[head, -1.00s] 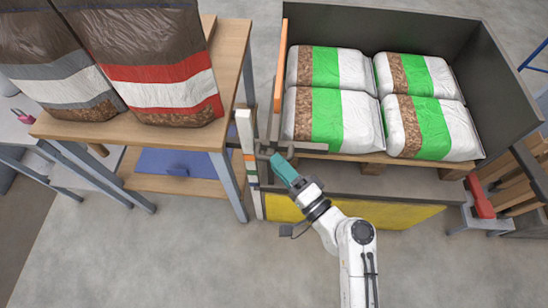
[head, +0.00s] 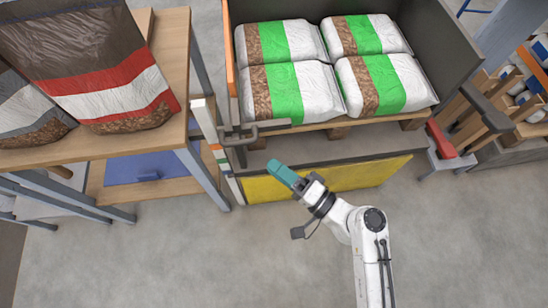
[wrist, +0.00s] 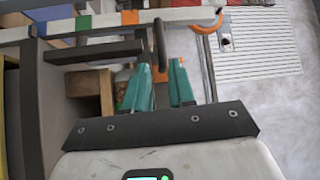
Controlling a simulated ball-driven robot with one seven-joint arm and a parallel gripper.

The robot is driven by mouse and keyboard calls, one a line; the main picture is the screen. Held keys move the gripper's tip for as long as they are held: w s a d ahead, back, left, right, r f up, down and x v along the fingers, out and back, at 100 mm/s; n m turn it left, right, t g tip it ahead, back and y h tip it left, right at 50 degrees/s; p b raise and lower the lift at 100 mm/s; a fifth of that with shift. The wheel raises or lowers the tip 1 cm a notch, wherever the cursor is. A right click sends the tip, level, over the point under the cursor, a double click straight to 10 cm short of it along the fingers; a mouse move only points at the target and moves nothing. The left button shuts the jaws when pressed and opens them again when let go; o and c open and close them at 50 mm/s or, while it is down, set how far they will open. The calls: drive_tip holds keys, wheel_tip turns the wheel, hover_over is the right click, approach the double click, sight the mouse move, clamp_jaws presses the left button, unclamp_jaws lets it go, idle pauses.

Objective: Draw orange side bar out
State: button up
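The orange side bar (head: 231,62) is a narrow strip along the left edge of the grey bin (head: 430,75), left of the bags. Below it, a dark grey handle-like bracket (head: 250,131) sticks out beside a white post (head: 206,122) with coloured bands. My gripper (head: 273,167) has teal fingers and is below and right of the bracket, apart from it. In the wrist view the two fingers (wrist: 162,88) are spread with nothing between them. The bracket's hooked end (wrist: 160,45) lies just beyond them.
Several white, green and brown bags (head: 290,90) fill the bin, above a yellow panel (head: 320,182). A wooden table (head: 175,60) with tall bags stands left. A red object (head: 440,138) is right. The floor in front is clear. An orange curved piece (wrist: 208,22) shows in the wrist view.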

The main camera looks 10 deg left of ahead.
sight(226, 147)
drive_tip(key=d+r+h+p, duration=0.1)
drive_tip(key=d+p, duration=0.2)
drive_tip(key=d+r+m+h+p, duration=0.1)
drive_tip(key=d+p, duration=0.2)
drive_tip(key=s+d+r+m+t+h+p, duration=0.1)
drive_tip(key=d+p, duration=0.2)
drive_tip(key=shift+r, duration=0.2)
clamp_jaws()
drive_tip(key=s+a+f+p+x, duration=0.1)
drive_tip(key=x, duration=1.1)
drive_tip(key=shift+a+h+p, duration=0.35)
drive_tip(key=shift+h+p, duration=0.05)
drive_tip(key=shift+s, duration=0.1)
drive_tip(key=s+a, duration=0.1)
drive_tip(key=a, duration=0.2)
drive_tip(key=a+b, duration=0.1)
drive_tip(key=a, duration=0.2)
drive_tip(key=s+a, duration=0.1)
drive_tip(key=a, duration=0.2)
drive_tip(key=shift+s+b, duration=0.3)
